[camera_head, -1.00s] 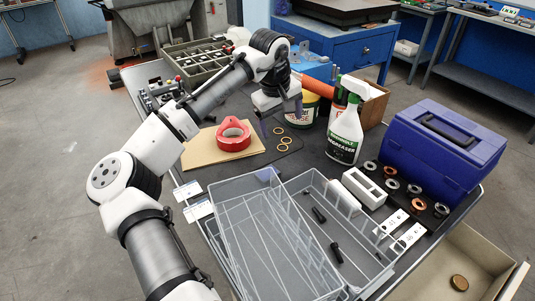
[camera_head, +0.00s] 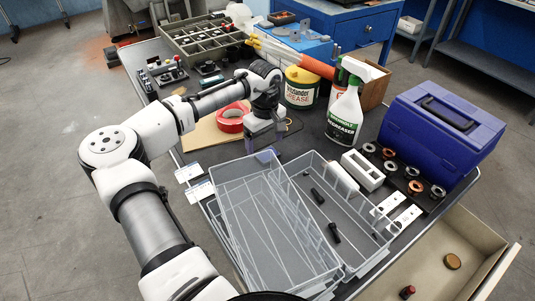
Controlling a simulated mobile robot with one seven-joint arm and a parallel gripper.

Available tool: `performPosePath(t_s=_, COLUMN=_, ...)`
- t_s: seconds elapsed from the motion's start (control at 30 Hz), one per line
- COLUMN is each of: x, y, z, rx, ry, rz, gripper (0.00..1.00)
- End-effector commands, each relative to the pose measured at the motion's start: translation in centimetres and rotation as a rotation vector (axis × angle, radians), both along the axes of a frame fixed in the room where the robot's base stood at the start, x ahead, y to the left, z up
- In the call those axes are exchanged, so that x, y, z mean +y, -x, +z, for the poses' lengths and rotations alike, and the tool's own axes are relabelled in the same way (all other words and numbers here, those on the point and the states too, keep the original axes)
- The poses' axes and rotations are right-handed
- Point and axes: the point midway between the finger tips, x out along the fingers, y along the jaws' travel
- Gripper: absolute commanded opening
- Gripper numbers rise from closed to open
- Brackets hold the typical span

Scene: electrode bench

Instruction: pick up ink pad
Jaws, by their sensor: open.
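A small flat blue-purple piece (camera_head: 267,156), which may be the ink pad, shows at the far edge of the clear wire-sided bin (camera_head: 232,178). It is small and partly hidden, so I cannot be sure what it is. My gripper (camera_head: 265,147) points down just above and behind this piece, with its two fingers apart and nothing seen between them. I cannot tell whether the fingertips touch the piece.
A second clear bin (camera_head: 357,243) holds black pieces. A red tape roll (camera_head: 232,117) lies on a tan board (camera_head: 205,136). A spray bottle (camera_head: 345,118), grease tub (camera_head: 300,88), white block (camera_head: 362,170) and blue toolbox (camera_head: 442,128) stand right. An open drawer (camera_head: 478,275) juts out at front right.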

Motion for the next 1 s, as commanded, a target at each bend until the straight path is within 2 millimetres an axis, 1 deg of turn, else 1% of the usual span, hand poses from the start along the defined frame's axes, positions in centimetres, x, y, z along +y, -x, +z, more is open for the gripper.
performPosePath(t_s=0.1, x=0.0, y=0.0, z=-1.5, rx=0.001, ry=-0.002, rz=-0.001, gripper=0.85)
performPosePath(t_s=0.2, x=0.0, y=0.0, z=-2.6, rx=0.001, ry=-0.001, rz=-0.001, gripper=0.85)
performPosePath(t_s=0.3, x=0.0, y=0.0, z=-3.0, rx=-0.001, ry=0.000, rz=-0.001, gripper=0.85)
performPosePath(t_s=0.47, x=0.0, y=-0.1, z=-3.0, rx=-0.001, ry=0.001, rz=-0.001, gripper=0.85)
performPosePath(t_s=0.57, x=0.0, y=-0.1, z=-3.0, rx=-0.001, ry=0.001, rz=-0.001, gripper=0.75)
performPosePath(t_s=0.87, x=0.0, y=0.0, z=-3.0, rx=-0.001, ry=0.001, rz=-0.001, gripper=0.36)
performPosePath(t_s=1.0, x=0.0, y=-0.1, z=-3.0, rx=-0.001, ry=0.001, rz=-0.001, gripper=0.35)
